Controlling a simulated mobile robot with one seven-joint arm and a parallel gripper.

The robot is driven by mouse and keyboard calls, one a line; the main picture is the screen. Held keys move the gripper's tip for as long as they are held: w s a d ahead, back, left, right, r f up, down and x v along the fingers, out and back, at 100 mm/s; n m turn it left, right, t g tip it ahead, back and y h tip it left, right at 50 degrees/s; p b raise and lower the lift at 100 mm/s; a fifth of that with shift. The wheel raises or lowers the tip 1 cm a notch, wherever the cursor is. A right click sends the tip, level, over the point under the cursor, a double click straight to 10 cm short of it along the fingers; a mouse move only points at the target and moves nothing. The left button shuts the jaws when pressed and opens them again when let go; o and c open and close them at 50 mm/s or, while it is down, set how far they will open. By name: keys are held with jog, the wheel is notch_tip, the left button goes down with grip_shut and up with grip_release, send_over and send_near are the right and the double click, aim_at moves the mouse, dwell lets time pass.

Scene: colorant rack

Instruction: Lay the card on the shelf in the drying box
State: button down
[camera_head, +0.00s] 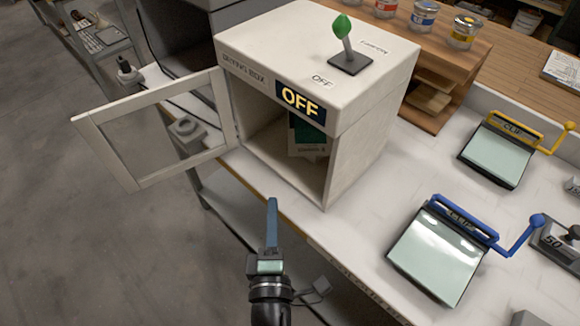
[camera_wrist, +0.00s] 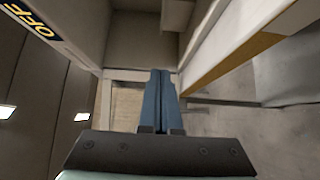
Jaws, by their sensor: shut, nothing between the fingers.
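The drying box (camera_head: 350,160) is a pale box on the white bench, with an "OFF" display (camera_head: 301,101) on its front and a green-knobbed lever (camera_head: 345,45) on top. Its framed door (camera_head: 100,160) is swung wide open to the left. A card (camera_head: 308,138) with a dark green patch and a white label is inside, in the upper part of the opening; the shelf under it is hard to make out. My gripper (camera_head: 271,205) is shut and empty, pointing up in front of the open box, apart from the card. In the wrist view, the blue fingers (camera_wrist: 159,78) are together.
A blue-handled clip board (camera_head: 440,250) and a yellow-handled one (camera_head: 500,150) lie on the bench to the right. A wooden rack (camera_head: 440,75) with several paint jars stands behind the box. The open door bounds the space left of my gripper.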

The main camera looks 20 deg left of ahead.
jog(key=p+x, duration=0.1)
jog(key=x, duration=0.6)
jog(key=shift+w+a+r, duration=0.1)
jog(key=shift+w+a, duration=0.05)
jog(key=shift+w, duration=0.2)
jog(key=shift+w+d+p, duration=0.25)
jog(key=shift+w+p, duration=0.1)
jog(key=shift+w, duration=0.15)
jog(key=shift+w+d+p, duration=0.25)
jog(key=shift+w+p, duration=0.1)
jog(key=shift+w, duration=0.15)
jog(key=shift+w+d, duration=0.3)
jog(key=shift+w, duration=0.4)
